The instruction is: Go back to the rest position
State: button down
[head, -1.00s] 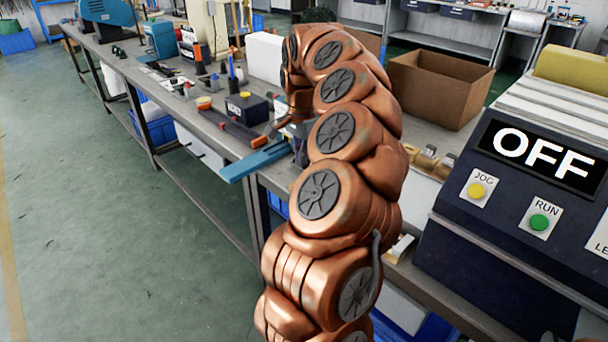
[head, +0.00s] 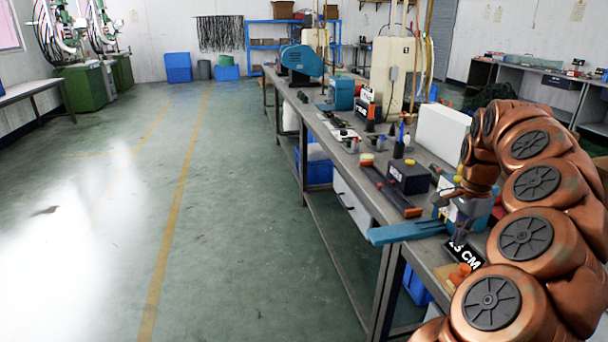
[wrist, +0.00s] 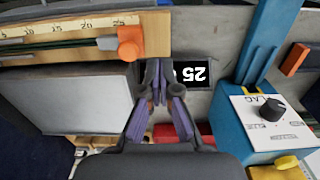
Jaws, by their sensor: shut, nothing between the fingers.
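My gripper (head: 459,238) hangs at the end of my copper-coloured arm, over the near part of the long workbench (head: 345,222). It is shut and empty. In the wrist view my gripper (wrist: 158,88) shows purple-padded fingers. Whether the fingers touch anything is not clear.
A blue arm-like bar (head: 405,232) juts over the bench's front edge. A dark box (head: 408,177) and a white block (head: 442,135) stand behind it. The green floor at left is clear.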

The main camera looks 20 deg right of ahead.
jog(key=shift+a, duration=0.1)
jog(key=s+a+r+n, duration=0.1)
jog(key=a+n, duration=0.5)
jog(key=a, duration=0.7)
jog(key=s+a+r+n, duration=0.15)
jog(key=a+n, duration=0.45)
jog(key=a, duration=0.6)
jog(key=s+a+f+n+g, duration=0.1)
jog(key=s+a+f+n, duration=0.2)
jog(key=s, duration=0.4)
jog(key=s+a+f+n+g, duration=0.1)
jog(key=s+a+f+n, duration=0.15)
jog(key=s+a, duration=0.35)
jog(key=s+a+f+n+g, duration=0.1)
jog(key=s+a+f+n, duration=0.15)
jog(key=s, duration=0.55)
notch_tip(320, 180, up, 16)
jog(key=t+p, duration=0.1)
jog(key=p, duration=1.4)
jog(key=shift+w+a+m, duration=0.2)
jog(key=shift+w+m, duration=0.2)
jog(key=shift+w, duration=0.05)
